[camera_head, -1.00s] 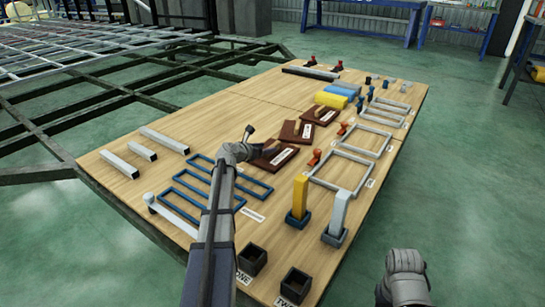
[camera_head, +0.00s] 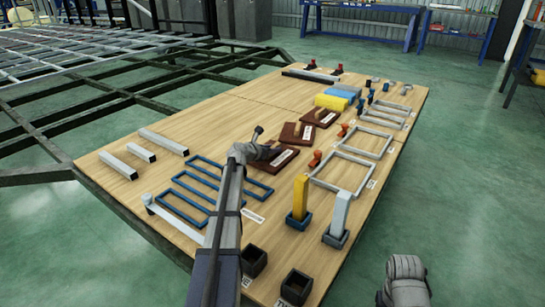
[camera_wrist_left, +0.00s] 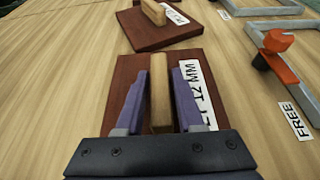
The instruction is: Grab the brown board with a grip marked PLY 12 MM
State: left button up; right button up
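A brown board (camera_wrist_left: 128,85) with a wooden grip (camera_wrist_left: 159,90) lies on the table, under my left gripper. Its white label (camera_wrist_left: 194,80) is upside down in the left wrist view and reads 12 MM; the rest is partly hidden by a finger. My left gripper (camera_wrist_left: 161,72) has one finger on each side of the grip, with a narrow gap showing, so it looks open around it. In the head view my left gripper (camera_head: 264,150) covers part of this board (camera_head: 284,159). My right gripper (camera_head: 405,280) is at the lower right, away from the table, its fingers unclear.
Two similar brown boards (camera_head: 296,135) (camera_head: 319,118) lie farther back. Blue frames (camera_head: 215,190) lie left of my arm, grey frames (camera_head: 340,172) and orange clamps (camera_head: 315,158) to the right. Yellow and white posts (camera_head: 300,195) stand nearer the front edge.

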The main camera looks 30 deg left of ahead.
pick_arm(q)
grip_shut()
dwell(1.0)
